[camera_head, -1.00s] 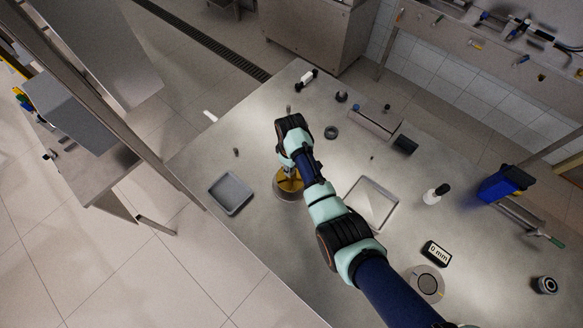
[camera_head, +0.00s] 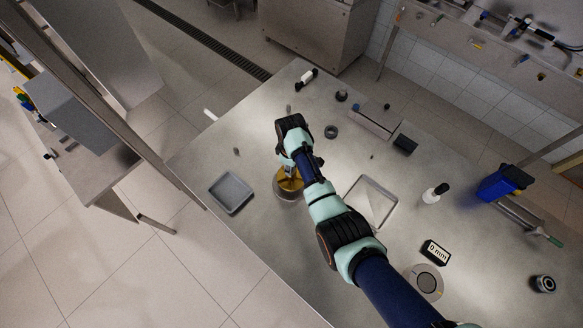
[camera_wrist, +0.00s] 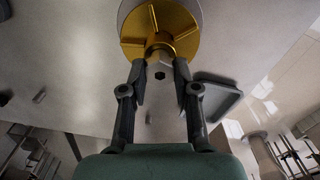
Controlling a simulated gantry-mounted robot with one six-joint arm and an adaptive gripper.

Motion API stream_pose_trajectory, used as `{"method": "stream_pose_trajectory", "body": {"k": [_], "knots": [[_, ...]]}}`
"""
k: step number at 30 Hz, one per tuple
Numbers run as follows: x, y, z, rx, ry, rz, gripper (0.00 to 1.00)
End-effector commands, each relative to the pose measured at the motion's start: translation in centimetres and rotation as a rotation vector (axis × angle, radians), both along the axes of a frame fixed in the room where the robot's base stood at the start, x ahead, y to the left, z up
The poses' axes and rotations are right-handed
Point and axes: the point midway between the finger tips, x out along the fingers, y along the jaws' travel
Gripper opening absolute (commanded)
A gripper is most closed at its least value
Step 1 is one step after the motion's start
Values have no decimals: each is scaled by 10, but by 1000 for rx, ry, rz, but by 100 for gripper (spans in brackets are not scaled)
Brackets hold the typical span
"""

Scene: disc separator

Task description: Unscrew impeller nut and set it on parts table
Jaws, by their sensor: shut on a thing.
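The gold, vaned impeller (camera_wrist: 183,22) sits on a round separator base; in the head view the gold part (camera_head: 289,186) shows just below my wrist, partly covered by my arm. In the wrist view, my gripper (camera_wrist: 160,64) has its two fingers on either side of the gold central hub, at its near end. A small dark hexagonal piece (camera_wrist: 160,75) shows between the fingers, in line with the hub. The fingers are closed about the nut at the hub's end; the exact contact is partly hidden. In the head view my arm hides the fingertips.
A grey tray (camera_head: 230,193) lies left of the separator and a flat shallow tray (camera_head: 369,203) lies right.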

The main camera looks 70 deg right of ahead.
Motion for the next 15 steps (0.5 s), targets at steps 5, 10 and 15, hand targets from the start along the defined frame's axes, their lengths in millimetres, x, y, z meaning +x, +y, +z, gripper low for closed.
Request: {"method": "stream_pose_trajectory", "body": {"k": [5,10,15], "knots": [[-1,0,7,1,2,-1,0],[0,0,16,1,1,-1,0],[0,0,39,0,1,0,0]]}}
